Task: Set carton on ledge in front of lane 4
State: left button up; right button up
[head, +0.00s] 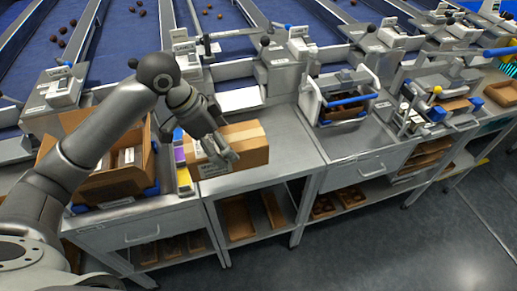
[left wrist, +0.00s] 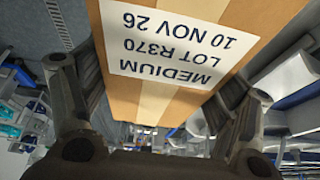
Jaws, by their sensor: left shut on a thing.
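The carton (head: 245,146) is a closed brown box with a pale tape strip, at the front of the steel bench in the head view. My left gripper (head: 218,158) is shut on it, reaching in from the left. In the left wrist view the carton (left wrist: 150,103) fills the upper middle between the fingers, its label reading MEDIUM, LOT R370, 10 NOV 26. I cannot tell whether its underside touches the bench top (head: 232,184). My right gripper is not in view.
An open carton (head: 122,185) stands left of the held one, with yellow and purple blocks (head: 181,165) between them. A metal device with a blue handle (head: 345,101) stands to the right. Bench top (head: 345,142) in front of that device is clear. Blue lanes with scattered dates lie behind.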

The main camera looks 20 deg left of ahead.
aim_at(245, 132)
pick_arm(q)
jog(key=w+d+f, duration=0.1)
jog(key=w, duration=0.1)
jog(key=w+d+f+p, duration=0.1)
jog(key=w, duration=0.2)
jog(key=w+d+f+p, duration=0.1)
jog(key=w, duration=0.1)
jog(key=shift+w+d+f, duration=0.1)
jog(key=shift+w, duration=0.25)
jog(key=w+f, duration=0.1)
jog(key=f, duration=0.1)
jog(key=w+d+f+p, duration=0.1)
jog(key=w+f, duration=0.2)
jog(key=f, duration=0.1)
jog(key=shift+w+d+f+p, duration=0.2)
jog(key=shift+d+f+p, duration=0.1)
jog(key=shift+f+p, duration=0.05)
notch_tip(245, 132, down, 2)
jog(key=shift+f+p, duration=0.1)
jog(key=shift+p, duration=0.35)
jog(key=shift+f, duration=0.15)
jog(key=shift+f, duration=0.15)
jog(key=o, duration=1.4)
jog(key=shift+o, duration=0.2)
